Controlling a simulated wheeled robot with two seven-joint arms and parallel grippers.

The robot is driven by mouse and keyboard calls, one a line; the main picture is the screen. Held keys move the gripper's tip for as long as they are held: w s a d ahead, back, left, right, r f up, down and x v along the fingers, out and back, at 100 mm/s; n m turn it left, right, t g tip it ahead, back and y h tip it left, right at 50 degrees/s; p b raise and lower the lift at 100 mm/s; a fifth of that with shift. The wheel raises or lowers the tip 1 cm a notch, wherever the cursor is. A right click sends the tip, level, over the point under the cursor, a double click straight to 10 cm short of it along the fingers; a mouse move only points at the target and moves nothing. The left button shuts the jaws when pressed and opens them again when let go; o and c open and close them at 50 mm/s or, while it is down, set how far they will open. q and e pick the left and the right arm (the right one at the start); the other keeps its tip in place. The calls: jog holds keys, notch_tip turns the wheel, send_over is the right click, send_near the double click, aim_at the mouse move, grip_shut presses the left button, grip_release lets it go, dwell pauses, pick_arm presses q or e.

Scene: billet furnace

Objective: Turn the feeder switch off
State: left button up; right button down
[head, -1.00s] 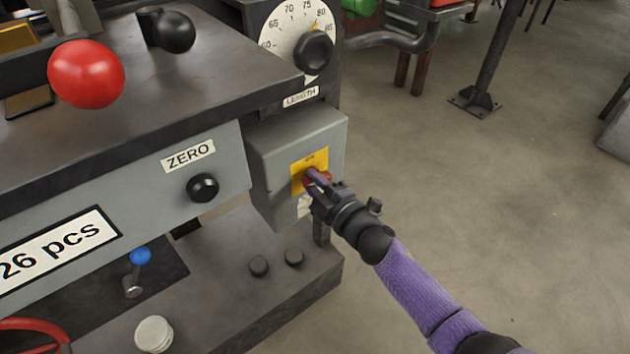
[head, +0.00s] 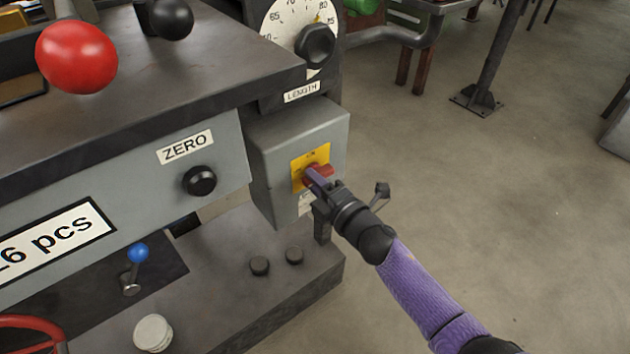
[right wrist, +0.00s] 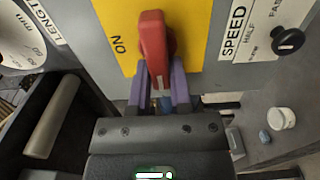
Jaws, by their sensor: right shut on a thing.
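The feeder switch is a red handle (head: 325,170) on a yellow plate (head: 309,158), on the front of a grey box. In the right wrist view, the red handle (right wrist: 154,35) stands upright in the picture, with the word ON to its left on the yellow plate (right wrist: 198,35). My right gripper (head: 316,177) is shut on the red handle; its purple fingers (right wrist: 160,85) lie on both sides of the handle's lower end. The fingers hide part of the handle in the head view. My left gripper is not in view.
The LENGTH dial (head: 315,45) sits just above the grey box (head: 270,150). A ZERO knob (head: 200,181), a red ball (head: 76,57) and a blue-topped lever (head: 137,254) are to the left. A SPEED knob (right wrist: 288,41) shows beside the switch. Open floor lies right.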

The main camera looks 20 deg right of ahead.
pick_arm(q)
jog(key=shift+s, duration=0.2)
pick_arm(e)
jog(key=shift+f, duration=0.1)
jog(key=c, duration=0.5)
grip_release()
jog(key=shift+c, duration=0.2)
pick_arm(q)
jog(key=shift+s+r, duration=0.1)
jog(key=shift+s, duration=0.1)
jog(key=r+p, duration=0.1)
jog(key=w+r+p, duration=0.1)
jog(key=p, duration=0.1)
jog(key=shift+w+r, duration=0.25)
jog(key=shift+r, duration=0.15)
pick_arm(e)
jog(key=v, duration=1)
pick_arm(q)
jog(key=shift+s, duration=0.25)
